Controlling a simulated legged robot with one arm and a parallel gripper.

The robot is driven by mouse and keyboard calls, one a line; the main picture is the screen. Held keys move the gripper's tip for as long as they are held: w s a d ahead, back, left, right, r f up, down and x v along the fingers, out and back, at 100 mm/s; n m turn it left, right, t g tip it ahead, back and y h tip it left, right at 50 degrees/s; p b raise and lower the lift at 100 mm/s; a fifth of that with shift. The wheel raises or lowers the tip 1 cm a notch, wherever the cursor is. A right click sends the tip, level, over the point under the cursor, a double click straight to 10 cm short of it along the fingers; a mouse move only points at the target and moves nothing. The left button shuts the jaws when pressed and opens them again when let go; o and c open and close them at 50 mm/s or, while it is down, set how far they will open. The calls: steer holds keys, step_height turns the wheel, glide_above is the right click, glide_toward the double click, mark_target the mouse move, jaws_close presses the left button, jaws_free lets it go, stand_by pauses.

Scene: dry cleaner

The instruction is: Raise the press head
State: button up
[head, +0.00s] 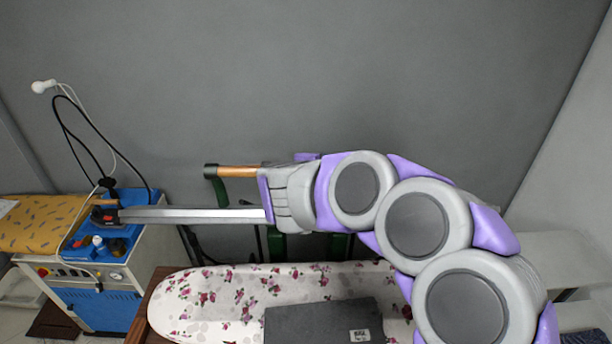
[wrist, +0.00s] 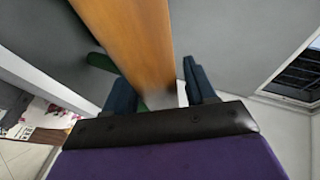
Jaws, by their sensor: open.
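The press's wooden handle (head: 237,171), with a dark end cap and a green bracket (head: 218,188), runs behind my wrist in the head view. A long silver bar (head: 190,214), which looks like the press head seen edge-on, is level above the floral pad (head: 200,290). In the wrist view, the wooden handle (wrist: 135,45) passes between the two dark blue fingers of my gripper (wrist: 158,82). The fingers are open, with gaps on both sides of the handle. In the head view my fingers are hidden by my wrist.
A blue and white machine (head: 95,290) with an iron (head: 104,215) and hanging cables stands at left, beside a yellow patterned board (head: 35,225). A pale bench (head: 555,260) is at right.

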steer(key=b+v, duration=0.1)
steer(key=v, duration=1.5)
steer(key=shift+s+a+r, duration=0.1)
steer(key=shift+s, duration=0.05)
